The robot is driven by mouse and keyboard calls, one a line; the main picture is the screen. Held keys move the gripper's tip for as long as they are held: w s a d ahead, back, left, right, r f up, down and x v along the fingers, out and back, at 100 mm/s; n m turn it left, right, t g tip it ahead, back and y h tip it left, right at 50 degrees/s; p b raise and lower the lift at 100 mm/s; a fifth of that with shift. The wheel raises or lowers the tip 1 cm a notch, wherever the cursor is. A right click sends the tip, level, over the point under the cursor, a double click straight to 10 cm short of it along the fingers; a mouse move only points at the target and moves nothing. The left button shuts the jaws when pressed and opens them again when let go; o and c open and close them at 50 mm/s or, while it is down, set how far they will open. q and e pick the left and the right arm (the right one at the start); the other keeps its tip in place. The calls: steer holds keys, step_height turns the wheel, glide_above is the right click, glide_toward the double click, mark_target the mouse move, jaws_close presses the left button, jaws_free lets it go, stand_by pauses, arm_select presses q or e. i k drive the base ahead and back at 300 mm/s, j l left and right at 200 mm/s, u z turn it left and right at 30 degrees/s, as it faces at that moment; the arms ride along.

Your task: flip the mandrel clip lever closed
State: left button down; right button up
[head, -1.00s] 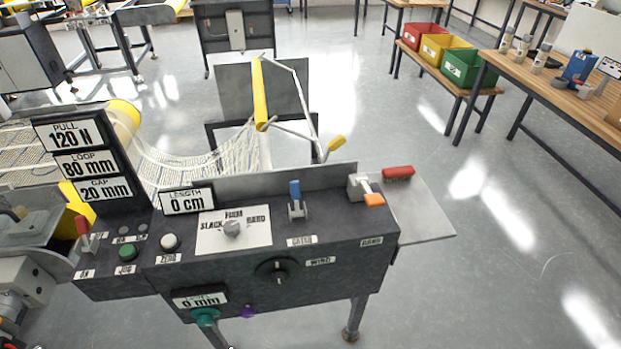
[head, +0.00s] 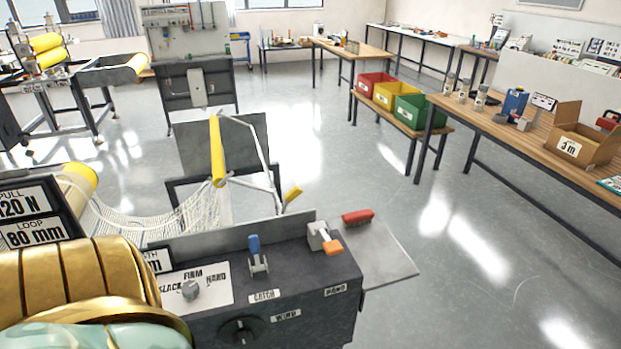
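A yellow bar (head: 217,150) stands behind the control console (head: 310,285), with a thin grey bent rod (head: 262,152) beside it. A small yellow-tipped lever (head: 292,194) sticks up at the rod's lower right end, just behind the console's back plate. No label marks the mandrel clip lever; this yellow-tipped one may be it, but I cannot tell. White mesh (head: 150,222) hangs from a yellow roller (head: 78,184) toward the yellow bar. Neither of my grippers is in view.
The console carries a blue lever (head: 254,245), an orange-tipped lever (head: 332,246) and a dark knob (head: 240,331). A red-handled item (head: 357,216) lies on the grey side plate (head: 375,258). A gold and teal form close to the camera hides the lower left.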

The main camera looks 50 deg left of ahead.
mark_target(254, 243)
steer(key=k+j, duration=0.4)
steer(key=j, duration=0.2)
steer(key=k+j+z, duration=0.1)
steer(key=k+j, duration=0.35)
steer(key=j, duration=0.15)
